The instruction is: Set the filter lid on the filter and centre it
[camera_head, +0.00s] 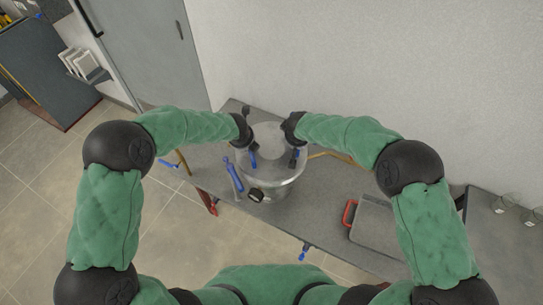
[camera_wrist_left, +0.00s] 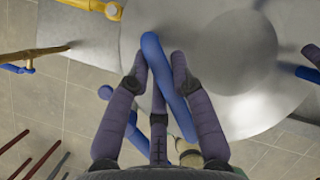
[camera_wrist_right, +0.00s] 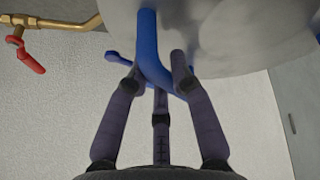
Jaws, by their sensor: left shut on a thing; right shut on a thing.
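The filter (camera_head: 272,188) is a round metal vessel on the grey table, with a dark gauge-like part on its front. The filter lid (camera_head: 269,135) is a pale metal disc over it; it also shows in the left wrist view (camera_wrist_left: 195,40) and the right wrist view (camera_wrist_right: 215,30). My left gripper (camera_head: 253,152) is shut on one blue lid handle (camera_wrist_left: 152,48). My right gripper (camera_head: 296,154) is shut on the opposite blue handle (camera_wrist_right: 147,35). The arms partly cover the lid, and I cannot tell whether its rim touches the filter or is centred.
A grey case with a red handle (camera_head: 348,213) is on the table to the right. Pipes with valves run beside the filter; a red valve lever (camera_wrist_right: 30,60) shows in the right wrist view. The wall (camera_head: 350,60) stands close behind the table.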

